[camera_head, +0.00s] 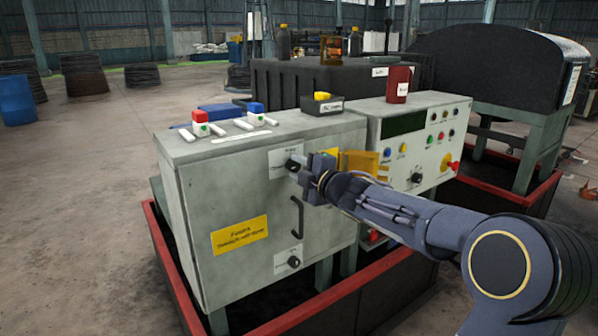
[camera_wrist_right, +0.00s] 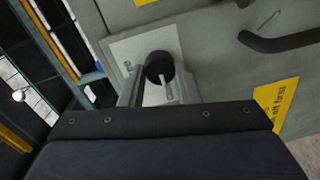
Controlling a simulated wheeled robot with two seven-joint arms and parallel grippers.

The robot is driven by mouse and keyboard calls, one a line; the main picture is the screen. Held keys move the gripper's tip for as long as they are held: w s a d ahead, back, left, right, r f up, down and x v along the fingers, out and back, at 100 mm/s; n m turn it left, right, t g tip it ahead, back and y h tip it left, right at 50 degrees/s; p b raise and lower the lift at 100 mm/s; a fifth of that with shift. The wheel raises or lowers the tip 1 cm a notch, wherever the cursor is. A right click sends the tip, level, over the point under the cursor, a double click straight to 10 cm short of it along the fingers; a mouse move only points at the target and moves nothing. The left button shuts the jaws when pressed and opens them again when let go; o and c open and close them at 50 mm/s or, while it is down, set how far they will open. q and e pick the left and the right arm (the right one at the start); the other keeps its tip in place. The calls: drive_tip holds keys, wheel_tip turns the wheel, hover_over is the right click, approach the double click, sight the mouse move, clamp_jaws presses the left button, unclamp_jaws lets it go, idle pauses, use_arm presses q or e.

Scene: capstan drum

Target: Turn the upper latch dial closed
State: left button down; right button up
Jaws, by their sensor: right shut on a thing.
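The upper latch dial (camera_head: 291,165) is a small black knob on a white label plate, high on the front of the grey cabinet (camera_head: 205,195). In the right wrist view the dial (camera_wrist_right: 160,66) shows as a dark round knob on its plate. My right gripper (camera_head: 300,163) reaches the dial from the right and its fingers are shut on it. In the right wrist view the fingers of the right gripper (camera_wrist_right: 153,88) lie at the dial, partly hiding it. A lower dial (camera_head: 293,262) sits on its own plate below. My left gripper is not in view.
A black door handle (camera_head: 297,217) stands out between the two dials. A yellow sign (camera_head: 240,236) is on the door. Red-and-white and blue-and-white items lie on the cabinet top. A control panel (camera_head: 415,150) with buttons stands to the right. A red-rimmed tray (camera_head: 300,318) runs below.

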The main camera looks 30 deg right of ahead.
idle(0.4)
drive_tip(key=o, duration=1)
drive_tip(key=shift+c, duration=0.2)
drive_tip(key=s, duration=0.7)
drive_tip(key=shift+s+d+r+p, duration=0.15)
drive_tip(key=shift+s+d+p, duration=0.15)
drive_tip(key=shift+s+p, duration=0.15)
